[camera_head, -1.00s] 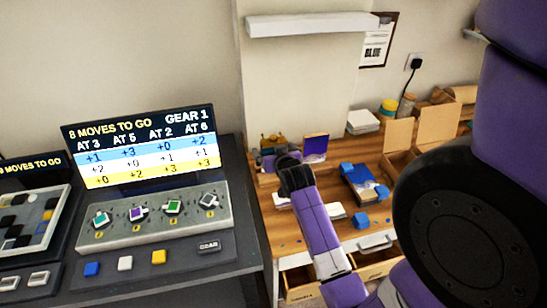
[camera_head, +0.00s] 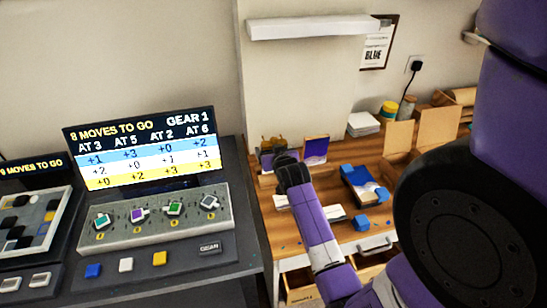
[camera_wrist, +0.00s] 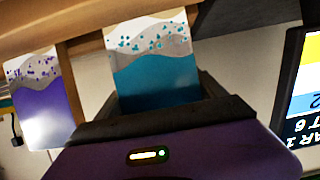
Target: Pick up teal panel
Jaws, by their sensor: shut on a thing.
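The teal panel (camera_wrist: 155,82) has a pale, wavy top part with teal flecks. In the wrist view it stands up between the dark fingers of my gripper (camera_wrist: 150,118), which is shut on it. Its lower end is hidden by the gripper. In the head view my gripper (camera_head: 288,168) is over the back left of the wooden desk, and I cannot make out the teal panel behind it. A similar purple panel (camera_wrist: 38,105) stands to the left in the wrist view; it also shows in the head view (camera_head: 316,147), right of my gripper.
The wooden desk (camera_head: 285,236) holds a mould with blue clamps (camera_head: 362,188), white stacked sheets (camera_head: 363,123) and open cardboard boxes (camera_head: 397,140). Desk drawers (camera_head: 300,280) are partly open. A dark console table with a screen (camera_head: 140,145) stands at the left.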

